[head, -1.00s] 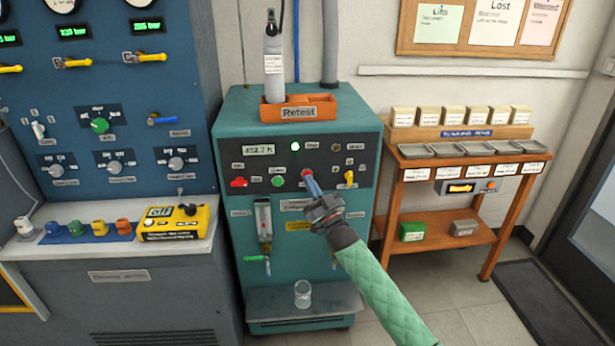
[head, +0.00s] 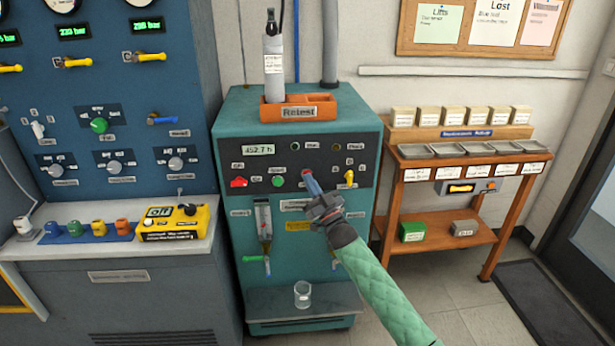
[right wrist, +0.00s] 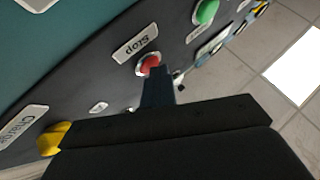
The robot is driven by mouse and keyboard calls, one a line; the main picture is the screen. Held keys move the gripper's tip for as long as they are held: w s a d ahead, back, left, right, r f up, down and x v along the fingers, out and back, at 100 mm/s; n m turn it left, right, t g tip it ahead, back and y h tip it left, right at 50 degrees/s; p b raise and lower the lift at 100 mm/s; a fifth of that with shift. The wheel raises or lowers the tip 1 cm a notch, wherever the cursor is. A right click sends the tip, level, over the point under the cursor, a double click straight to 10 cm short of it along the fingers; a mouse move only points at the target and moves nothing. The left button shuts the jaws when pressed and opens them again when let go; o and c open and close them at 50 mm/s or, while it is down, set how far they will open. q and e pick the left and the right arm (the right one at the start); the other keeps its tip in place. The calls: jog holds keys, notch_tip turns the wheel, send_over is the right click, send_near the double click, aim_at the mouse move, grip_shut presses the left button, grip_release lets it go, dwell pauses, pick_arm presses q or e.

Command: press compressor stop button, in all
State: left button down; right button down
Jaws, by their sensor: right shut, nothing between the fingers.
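The teal compressor cabinet (head: 230,130) stands in the middle of the head view with a dark control panel. Its red stop button (head: 306,171) is mostly hidden behind my fingertips; it also shows in the right wrist view (right wrist: 147,64), beside its "Stop" label. My right gripper (head: 311,182) is shut and empty. Its fingertips are at the red button and appear to touch it. A green button (head: 278,181) sits to the left of the red one. The indicator lamp (head: 295,146) above them is dark. My left gripper is not in view.
A red switch (head: 239,182) and a yellow lever (head: 349,178) flank the buttons. An orange "Retest" tray (head: 299,112) with a grey cylinder (head: 273,60) stands on top. A glass (head: 302,294) stands on the lower shelf. A wooden bench (head: 455,160) is on the right.

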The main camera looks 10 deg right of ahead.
jog(key=shift+s+p, duration=0.35)
jog(key=shift+s, duration=0.55)
jog(key=s+p, duration=0.2)
jog(key=s, duration=0.3)
dwell(0.5)
dwell(0.4)
